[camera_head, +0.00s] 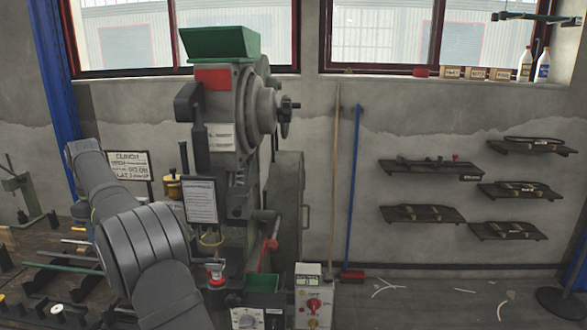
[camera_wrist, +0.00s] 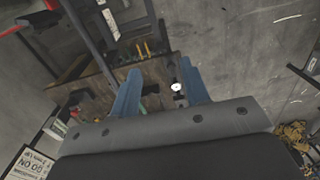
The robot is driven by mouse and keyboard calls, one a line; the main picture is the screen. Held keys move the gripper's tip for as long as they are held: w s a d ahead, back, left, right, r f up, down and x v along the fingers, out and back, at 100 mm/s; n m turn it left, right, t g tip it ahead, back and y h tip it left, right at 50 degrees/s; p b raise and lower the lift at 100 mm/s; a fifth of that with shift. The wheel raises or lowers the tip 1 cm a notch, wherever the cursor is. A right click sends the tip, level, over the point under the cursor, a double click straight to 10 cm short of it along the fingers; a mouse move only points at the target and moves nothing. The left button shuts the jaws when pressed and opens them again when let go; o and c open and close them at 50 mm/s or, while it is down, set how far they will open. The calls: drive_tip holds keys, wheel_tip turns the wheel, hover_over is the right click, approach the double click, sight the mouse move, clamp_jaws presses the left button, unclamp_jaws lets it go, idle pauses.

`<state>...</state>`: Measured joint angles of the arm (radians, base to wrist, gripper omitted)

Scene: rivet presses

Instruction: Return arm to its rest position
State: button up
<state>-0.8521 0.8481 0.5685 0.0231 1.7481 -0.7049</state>
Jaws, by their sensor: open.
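My gripper (camera_wrist: 160,95) shows in the wrist view, with two blue fingers spread apart. Nothing is held between the fingers. Past them lie a brown wooden bench surface (camera_wrist: 98,90) and grey floor. In the head view my grey arm is at the left, in front of the bench and to the left of the rivet press (camera_head: 225,130). My gripper cannot be made out in the head view.
The press has a green hopper (camera_head: 219,44) and a red-handled lever (camera_head: 268,250). A control box (camera_head: 313,305) stands at its foot. Tools lie on the left bench (camera_head: 30,245). Wall shelves (camera_head: 432,167) hang at right. A broom (camera_head: 336,190) leans on the wall.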

drive_tip(key=s+d+f, duration=0.4)
drive_tip(key=s+f, duration=0.3)
drive_tip(key=f, duration=0.3)
drive_tip(key=w+f, duration=0.1)
drive_tip(key=w, duration=1.3)
drive_tip(key=w+f, duration=0.1)
drive_tip(key=w, duration=0.6)
drive_tip(key=shift+w+a+f, duration=0.15)
drive_tip(key=shift+a+f, duration=0.1)
drive_tip(key=shift+f, duration=0.1)
drive_tip(key=shift+w+f, duration=0.1)
drive_tip(key=shift+w, duration=0.1)
drive_tip(key=shift+w+f, duration=0.15)
drive_tip(key=shift+f, duration=0.65)
